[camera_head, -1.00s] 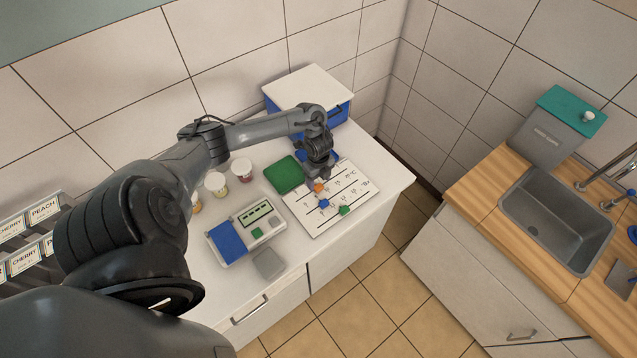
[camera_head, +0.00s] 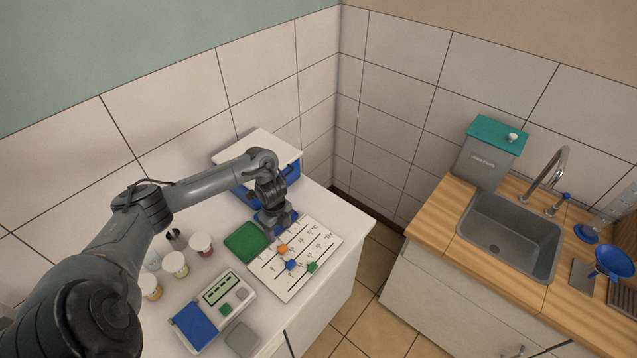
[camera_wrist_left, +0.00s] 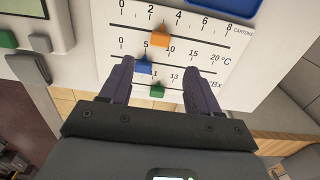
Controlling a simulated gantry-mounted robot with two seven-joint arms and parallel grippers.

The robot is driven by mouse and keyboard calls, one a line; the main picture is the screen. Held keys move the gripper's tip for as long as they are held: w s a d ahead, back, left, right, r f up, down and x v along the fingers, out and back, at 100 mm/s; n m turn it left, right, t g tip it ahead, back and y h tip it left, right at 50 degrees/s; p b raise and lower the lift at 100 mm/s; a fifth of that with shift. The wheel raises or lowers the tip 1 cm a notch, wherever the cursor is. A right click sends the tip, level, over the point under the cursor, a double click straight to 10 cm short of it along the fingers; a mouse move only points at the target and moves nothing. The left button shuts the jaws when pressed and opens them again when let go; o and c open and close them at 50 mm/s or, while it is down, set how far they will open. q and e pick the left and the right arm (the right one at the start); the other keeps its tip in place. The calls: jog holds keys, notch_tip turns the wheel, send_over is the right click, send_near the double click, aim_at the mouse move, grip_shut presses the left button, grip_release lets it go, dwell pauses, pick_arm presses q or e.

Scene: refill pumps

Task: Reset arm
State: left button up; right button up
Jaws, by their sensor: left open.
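My left gripper (camera_head: 277,222) hangs over the far edge of the white scale board (camera_head: 326,243), beside the green pad (camera_head: 246,242). In the left wrist view its two dark fingers (camera_wrist_left: 160,78) are spread apart and nothing is held between them. The board carries an orange slider (camera_head: 283,249), a blue slider (camera_head: 291,265) and a green slider (camera_head: 312,267), one on each scale line. In the wrist view, the orange slider (camera_wrist_left: 160,37) lies beyond the fingertips, and the blue slider (camera_wrist_left: 143,66) and green slider (camera_wrist_left: 157,90) appear between the fingers. My right gripper is out of view.
A blue bin with a white lid (camera_head: 258,145) stands behind the gripper. A sink (camera_head: 512,236) is set in the separate wooden counter at right.

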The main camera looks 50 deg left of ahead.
pick_arm(q)
jog(key=s+d+f+h+p, duration=0.1)
jog(key=s+d+f, duration=0.1)
jog(key=s+d, duration=0.1)
jog(key=s+d+f+g+h+p, duration=0.1)
jog(key=s+d+f, duration=0.2)
jog(key=d, duration=0.3)
jog(key=s+d+f+g+p, duration=0.1)
jog(key=s+d+f, duration=0.1)
jog(key=s+d, duration=0.2)
jog(key=shift+s+d+f+m+h+p, duration=0.2)
jog(key=shift+d+m+h+p, duration=0.2)
jog(key=shift+d, duration=0.25)
jog(key=s+d+r+n+t+h+p, duration=0.1)
jog(key=s+d+t+h+p, duration=0.2)
jog(key=d, duration=1.6)
jog(key=w+d+r+n+t+y+p, duration=0.1)
jog(key=w+d+r+n+t+p, duration=0.25)
jog(key=d+r, duration=0.45)
jog(key=a+r+n+y, duration=0.4)
jog(key=a+r+n, duration=0.5)
jog(key=r, duration=0.5)
jog(key=shift+s+a+r+g+y, duration=0.3)
jog(key=shift+s+a+g, duration=0.05)
jog(key=shift+s+g, duration=0.1)
